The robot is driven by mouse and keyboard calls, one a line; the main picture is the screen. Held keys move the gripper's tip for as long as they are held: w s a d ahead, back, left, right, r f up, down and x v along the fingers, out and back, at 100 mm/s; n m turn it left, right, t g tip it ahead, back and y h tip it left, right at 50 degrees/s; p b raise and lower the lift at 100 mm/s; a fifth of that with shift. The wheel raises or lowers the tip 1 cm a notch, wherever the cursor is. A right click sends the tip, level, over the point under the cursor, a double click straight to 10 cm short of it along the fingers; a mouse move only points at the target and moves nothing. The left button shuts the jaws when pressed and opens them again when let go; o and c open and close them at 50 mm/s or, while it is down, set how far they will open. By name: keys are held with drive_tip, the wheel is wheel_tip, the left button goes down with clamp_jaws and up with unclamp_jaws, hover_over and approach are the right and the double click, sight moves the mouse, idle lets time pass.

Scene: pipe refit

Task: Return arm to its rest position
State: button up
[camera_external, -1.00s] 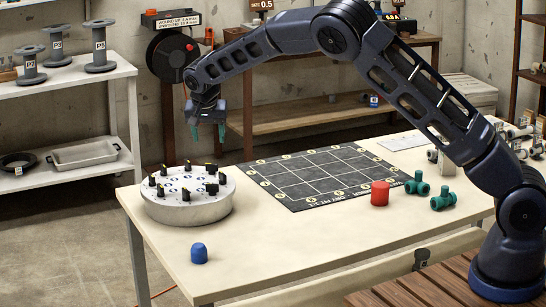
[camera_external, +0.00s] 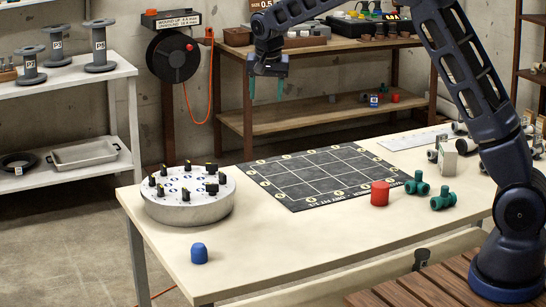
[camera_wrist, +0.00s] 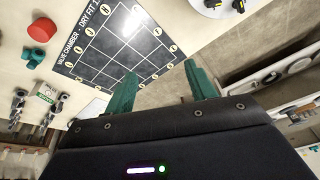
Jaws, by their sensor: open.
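My gripper (camera_external: 266,90) hangs in the air beyond the far edge of the table, fingers pointing down, above and behind the dark grid mat. Its two green fingers are apart with nothing between them; they also show apart in the wrist view (camera_wrist: 160,92). My arm reaches up from its base at the right and bends out of the top of the external view. The wrist view looks past the fingers at the table, with the grid mat (camera_wrist: 112,45) at the upper middle.
On the table (camera_external: 255,265) are a round white disc (camera_external: 187,207) with black pegs, a blue cap (camera_external: 199,253), a red cylinder (camera_external: 380,193) and green fittings (camera_external: 443,199). A wooden shelf (camera_external: 330,115), a hose reel (camera_external: 172,57) and a left shelf (camera_external: 60,90) stand behind.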

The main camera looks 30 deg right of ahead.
drive_tip(key=s+d+r+n+y, duration=0.1)
drive_tip(key=s+d+r, duration=0.7)
drive_tip(key=s, duration=0.4)
drive_tip(key=s+d+r+n+y, duration=0.1)
drive_tip(key=s+d+r, duration=0.4)
drive_tip(key=s+d, duration=0.6)
drive_tip(key=s+d+f+n, duration=0.1)
drive_tip(key=s+d+n, duration=0.1)
drive_tip(key=s, duration=1.2)
drive_tip(key=s+d+f+n+t+h, duration=0.1)
drive_tip(key=s+d, duration=0.3)
drive_tip(key=s, duration=1)
drive_tip(key=shift+f+n+t, duration=0.3)
drive_tip(key=shift+f+n, duration=0.1)
drive_tip(key=shift+f, duration=0.35)
